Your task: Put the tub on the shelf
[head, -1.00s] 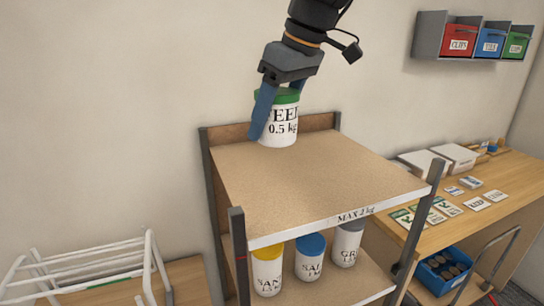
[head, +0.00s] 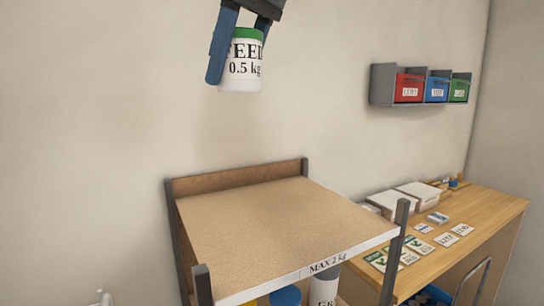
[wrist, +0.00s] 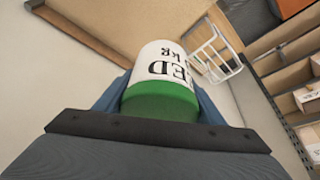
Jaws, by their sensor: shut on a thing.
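The tub (head: 242,62) is white with a green lid and reads "FEED 0.5 kg". My gripper (head: 232,50) is shut on it, with blue fingers on its sides, near the top of the head view. The tub hangs upright in the air, well above the shelf. In the wrist view the tub (wrist: 162,75) sits between the fingers, its green lid nearest the camera. The shelf's top board (head: 270,225) is bare, with a low back board and a front label "MAX 2 kg".
Below the top board, tubs with yellow, blue (head: 286,295) and grey (head: 325,285) lids stand on a lower level, partly cut off. Corner posts (head: 395,250) rise above the board. A wooden bench (head: 480,215) with cards and white boxes stands right. Wall bins (head: 410,88) hang above it.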

